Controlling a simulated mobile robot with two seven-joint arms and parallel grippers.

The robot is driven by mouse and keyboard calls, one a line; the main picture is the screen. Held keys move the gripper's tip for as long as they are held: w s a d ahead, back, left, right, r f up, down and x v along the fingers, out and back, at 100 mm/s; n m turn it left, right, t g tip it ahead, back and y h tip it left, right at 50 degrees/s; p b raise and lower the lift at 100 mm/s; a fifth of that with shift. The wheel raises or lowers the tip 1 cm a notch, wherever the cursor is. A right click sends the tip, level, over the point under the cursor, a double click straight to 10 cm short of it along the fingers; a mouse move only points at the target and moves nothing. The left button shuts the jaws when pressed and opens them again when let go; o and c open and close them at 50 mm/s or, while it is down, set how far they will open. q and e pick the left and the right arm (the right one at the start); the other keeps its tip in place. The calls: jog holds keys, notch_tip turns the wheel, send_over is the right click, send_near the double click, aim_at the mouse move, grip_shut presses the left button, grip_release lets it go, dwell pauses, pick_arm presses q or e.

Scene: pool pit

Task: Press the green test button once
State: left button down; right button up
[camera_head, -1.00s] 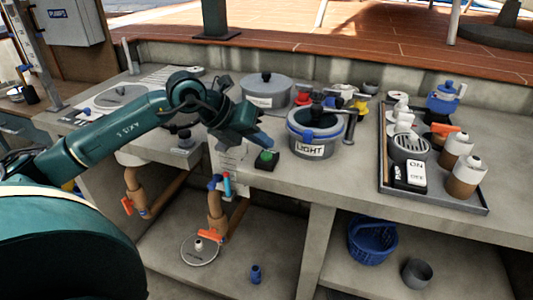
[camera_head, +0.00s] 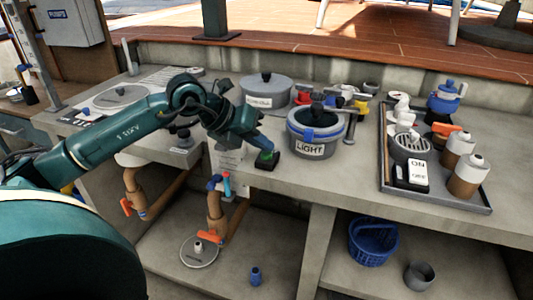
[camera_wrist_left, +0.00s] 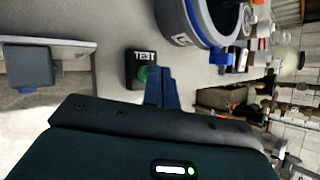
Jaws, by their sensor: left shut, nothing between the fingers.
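The green test button (camera_wrist_left: 146,74) sits on a small black box (camera_wrist_left: 133,62) marked "TEST" in the left wrist view. In the head view the black box (camera_head: 268,165) stands on the counter in front of the pot marked "LIGHT", its top partly hidden by my fingers. My left gripper (camera_head: 265,150) is shut and empty, its blue fingertips pointing down at the box. In the left wrist view the fingertips (camera_wrist_left: 160,72) overlap the edge of the green button. I cannot tell whether they touch it. My right gripper is not in view.
The grey pot marked "LIGHT" (camera_head: 314,152) stands close to the right of the box. Another lidded grey pot (camera_head: 266,82) is behind. A tray (camera_head: 460,204) with bottles and an ON/OFF switch (camera_head: 417,172) lies at the right. Counter between pot and tray is clear.

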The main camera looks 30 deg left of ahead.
aim_at(262, 156)
pick_arm(q)
jog(key=shift+f+b, duration=0.3)
jog(key=shift+f, duration=0.1)
jog(key=shift+r, duration=0.1)
dwell(0.4)
jog(key=shift+r+p, duration=0.6)
jog(key=shift+r, duration=0.2)
jog(key=shift+r+p, duration=1.9)
jog(key=shift+r, duration=0.65)
